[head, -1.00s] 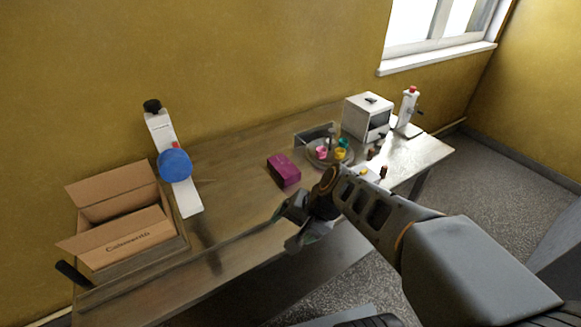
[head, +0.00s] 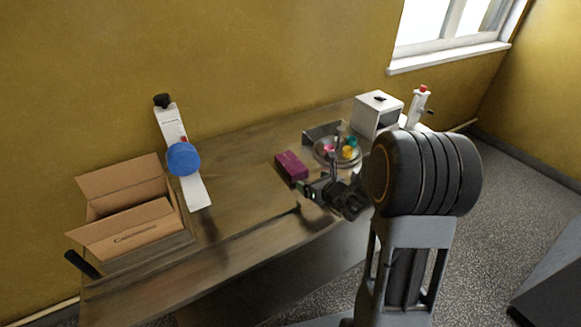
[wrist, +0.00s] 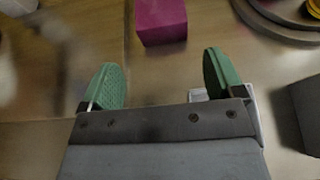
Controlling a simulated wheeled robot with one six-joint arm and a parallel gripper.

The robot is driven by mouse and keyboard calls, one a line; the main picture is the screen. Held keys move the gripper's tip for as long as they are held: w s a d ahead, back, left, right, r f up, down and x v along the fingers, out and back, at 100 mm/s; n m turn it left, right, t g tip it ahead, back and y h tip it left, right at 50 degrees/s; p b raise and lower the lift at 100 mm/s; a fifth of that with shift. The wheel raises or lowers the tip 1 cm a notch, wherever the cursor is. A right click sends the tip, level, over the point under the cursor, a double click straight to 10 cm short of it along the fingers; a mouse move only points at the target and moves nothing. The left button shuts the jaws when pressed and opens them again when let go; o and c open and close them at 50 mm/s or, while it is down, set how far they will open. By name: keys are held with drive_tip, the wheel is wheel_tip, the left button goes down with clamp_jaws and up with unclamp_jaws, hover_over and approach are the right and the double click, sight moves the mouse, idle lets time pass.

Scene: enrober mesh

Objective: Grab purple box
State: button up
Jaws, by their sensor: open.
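An open cardboard box (head: 125,232) and a white device with a blue disc (head: 183,159) stand to the left. A round tray (head: 320,155) with colourful items, a white machine (head: 378,113) and a white dispenser (head: 418,105) stand to the right. Table between is clear.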

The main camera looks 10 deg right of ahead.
sight(300, 173)
drive_tip(key=x, duration=0.5)
drive_tip(key=shift+w+a, duration=0.15)
drive_tip(key=shift+w, duration=0.05)
drive_tip(key=shift+p+x, duration=0.85)
drive_tip(key=shift+x, duration=1.7)
drive_tip(key=shift+d, duration=0.2)
drive_tip(key=shift+c, duration=0.2)
drive_tip(key=c, duration=0.8)
